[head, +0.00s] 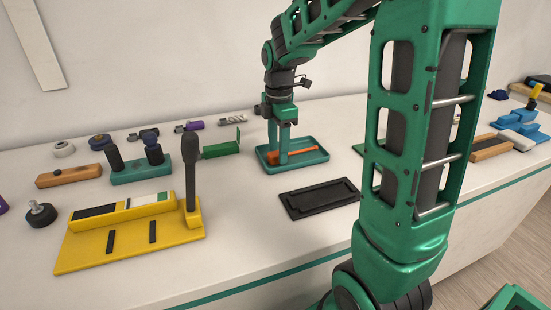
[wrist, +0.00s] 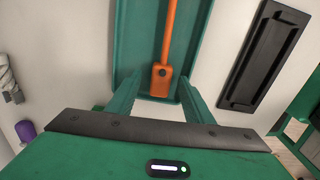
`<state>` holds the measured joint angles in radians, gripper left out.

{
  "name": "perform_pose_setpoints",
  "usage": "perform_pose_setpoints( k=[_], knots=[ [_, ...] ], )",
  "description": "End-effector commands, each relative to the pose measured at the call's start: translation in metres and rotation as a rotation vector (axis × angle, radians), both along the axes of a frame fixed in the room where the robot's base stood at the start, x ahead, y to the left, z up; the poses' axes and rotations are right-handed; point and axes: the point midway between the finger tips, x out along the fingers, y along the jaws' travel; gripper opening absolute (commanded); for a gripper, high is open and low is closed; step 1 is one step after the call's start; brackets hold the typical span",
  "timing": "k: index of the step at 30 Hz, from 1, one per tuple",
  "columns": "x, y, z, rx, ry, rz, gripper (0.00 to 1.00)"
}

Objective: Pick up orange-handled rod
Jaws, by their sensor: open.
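The orange-handled rod (wrist: 163,75) lies in a shallow green tray (wrist: 196,40). In the wrist view its wide end with a dark hole sits between my gripper's fingers, and its thin shaft runs away up the picture. In the head view the rod (head: 300,154) lies across the tray (head: 318,161), partly hidden behind my fingers. My gripper (head: 284,158) points down into the tray. In the wrist view my gripper (wrist: 153,92) is open, with one finger on each side of the rod and gaps beside it. I cannot tell how far the fingertips are above the tray floor.
A black tray (head: 318,198) lies just in front of the green tray. A green bracket (head: 222,149) stands to its left. A yellow fixture (head: 130,240) with an upright dark-handled tool stands at the front left. The wall rises behind the table.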

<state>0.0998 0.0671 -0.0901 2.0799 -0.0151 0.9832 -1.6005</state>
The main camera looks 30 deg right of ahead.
Motion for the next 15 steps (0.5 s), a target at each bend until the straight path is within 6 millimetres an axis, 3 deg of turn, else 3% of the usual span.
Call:
perform_pose_setpoints(
  k=[7, 12, 13, 15],
  knots=[
    [0.0001, 0.0001, -0.0014, 0.000, -0.001, 0.000, 0.47],
    [0.0001, 0.0001, -0.0012, 0.000, -0.001, 0.000, 0.06],
    [0.0001, 0.0001, -0.0012, 0.000, -0.001, 0.000, 0.01],
    [0.0001, 0.0002, -0.0011, 0.000, -0.001, 0.001, 0.01]
  ],
)
